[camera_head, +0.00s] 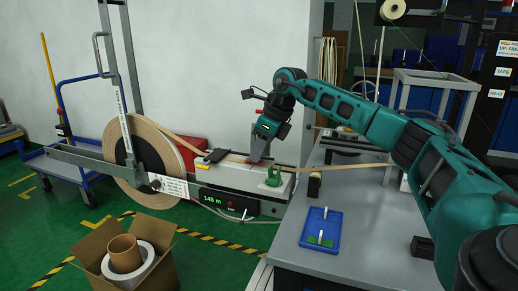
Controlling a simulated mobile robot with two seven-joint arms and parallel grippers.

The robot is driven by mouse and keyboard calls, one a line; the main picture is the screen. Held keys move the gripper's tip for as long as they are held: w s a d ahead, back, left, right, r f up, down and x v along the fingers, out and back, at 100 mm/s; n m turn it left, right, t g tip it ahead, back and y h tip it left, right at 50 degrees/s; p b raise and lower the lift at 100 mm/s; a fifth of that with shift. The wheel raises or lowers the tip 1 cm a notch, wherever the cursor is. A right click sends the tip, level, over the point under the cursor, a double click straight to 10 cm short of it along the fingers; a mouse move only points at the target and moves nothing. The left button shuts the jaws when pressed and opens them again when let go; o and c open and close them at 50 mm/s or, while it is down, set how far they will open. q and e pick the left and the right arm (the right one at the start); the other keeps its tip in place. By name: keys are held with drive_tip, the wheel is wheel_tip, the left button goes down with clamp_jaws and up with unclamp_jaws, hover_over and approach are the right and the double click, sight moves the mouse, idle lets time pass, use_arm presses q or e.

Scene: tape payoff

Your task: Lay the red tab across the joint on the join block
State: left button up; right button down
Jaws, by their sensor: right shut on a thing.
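My right gripper (257,157) points down over the join block (232,177), at the end of the teal arm that comes in from the right. It is shut on a small reddish piece at its fingertips, which looks like the red tab (253,160). The tab is at or just above the tape on the block; I cannot tell if it touches. The joint is hidden or too small to make out. A black clamp (216,156) sits on the block left of the gripper, and a green clamp (273,177) sits to its right. My left gripper is not in view.
A large tape roll (113,160) stands left of the block, and tape (340,167) runs off to the right. A blue tray (305,236) lies on the grey bench (375,235). An open cardboard box (103,240) with rolls stands on the floor.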

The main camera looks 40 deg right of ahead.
drive_tip(key=shift+f, duration=0.25)
drive_tip(key=c, duration=1.1)
unclamp_jaws()
drive_tip(key=shift+r, duration=0.3)
drive_tip(key=p+v, duration=0.2)
drive_tip(key=v, duration=1)
drive_tip(key=shift+r+p, duration=0.3)
